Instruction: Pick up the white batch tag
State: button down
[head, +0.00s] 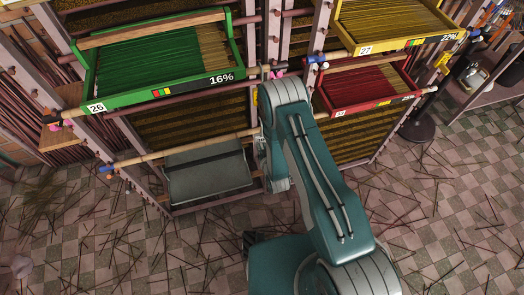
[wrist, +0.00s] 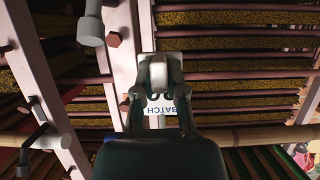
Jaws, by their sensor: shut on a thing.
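The fingers and my palm cover much of the tag. In the head view my teal arm reaches to the rack's middle post, and it largely hides the gripper and the tag.
A green tray (head: 160,96) marked 26, a yellow tray (head: 412,47) marked 27 and a red tray (head: 368,107) sit on the rack. A grey tray (head: 208,178) sits lower left. Thin sticks litter the checkered floor (head: 110,240).

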jog(key=s+d+r, duration=0.1)
jog(key=s+d, duration=0.1)
jog(key=s, duration=0.6)
jog(key=s+d+r, duration=0.1)
jog(key=s+d, duration=0.2)
jog(key=s, duration=0.6)
jog(key=shift+s+r, duration=0.15)
jog(key=shift+r, duration=0.1)
jog(key=shift+s, duration=0.1)
